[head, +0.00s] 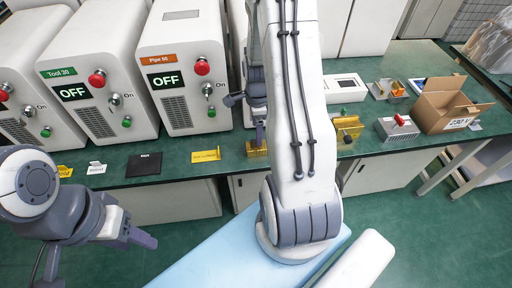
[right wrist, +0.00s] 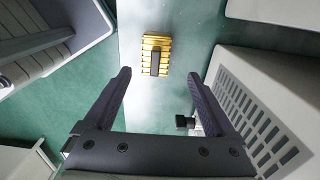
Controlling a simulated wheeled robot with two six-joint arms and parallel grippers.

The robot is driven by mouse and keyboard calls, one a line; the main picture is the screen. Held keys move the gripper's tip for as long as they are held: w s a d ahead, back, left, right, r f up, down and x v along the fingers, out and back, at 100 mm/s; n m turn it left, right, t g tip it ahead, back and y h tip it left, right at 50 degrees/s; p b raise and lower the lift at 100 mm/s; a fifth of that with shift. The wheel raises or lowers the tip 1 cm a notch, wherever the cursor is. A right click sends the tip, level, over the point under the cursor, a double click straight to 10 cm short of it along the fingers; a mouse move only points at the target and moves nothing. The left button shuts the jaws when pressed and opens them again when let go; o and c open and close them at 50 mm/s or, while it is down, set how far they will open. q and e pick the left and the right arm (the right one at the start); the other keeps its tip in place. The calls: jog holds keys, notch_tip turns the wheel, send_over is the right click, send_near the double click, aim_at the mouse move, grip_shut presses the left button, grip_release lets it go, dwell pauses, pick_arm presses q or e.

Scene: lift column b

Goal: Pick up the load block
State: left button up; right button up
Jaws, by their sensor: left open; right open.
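A yellow ribbed block (right wrist: 156,50) with a dark bar on top, which I take to be the load block, sits on the green bench in the right wrist view. It also shows in the head view (head: 257,149), at the bench's front edge, partly hidden behind my right arm. My right gripper (right wrist: 159,78) is open and empty, its fingers spread, with the block beyond and between the fingertips, apart from them. My left gripper (head: 142,238) is open and empty at the lower left of the head view, away from the bench, over the floor side.
White machines (head: 183,60) with OFF displays line the bench at left. Another yellow item (head: 347,128), a grey block with a red handle (head: 397,129) and an open cardboard box (head: 448,104) stand at right. Flat yellow (head: 206,156) and black (head: 144,165) cards lie along the front.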

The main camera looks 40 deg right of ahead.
aim_at(252, 149)
jog(key=f, duration=0.3)
jog(key=a+f, duration=0.1)
jog(key=f, duration=0.1)
jog(key=shift+s+p, duration=0.25)
jog(key=shift+p, duration=0.1)
jog(key=shift+d+f, duration=0.1)
jog(key=shift+f, duration=0.25)
grip_shut()
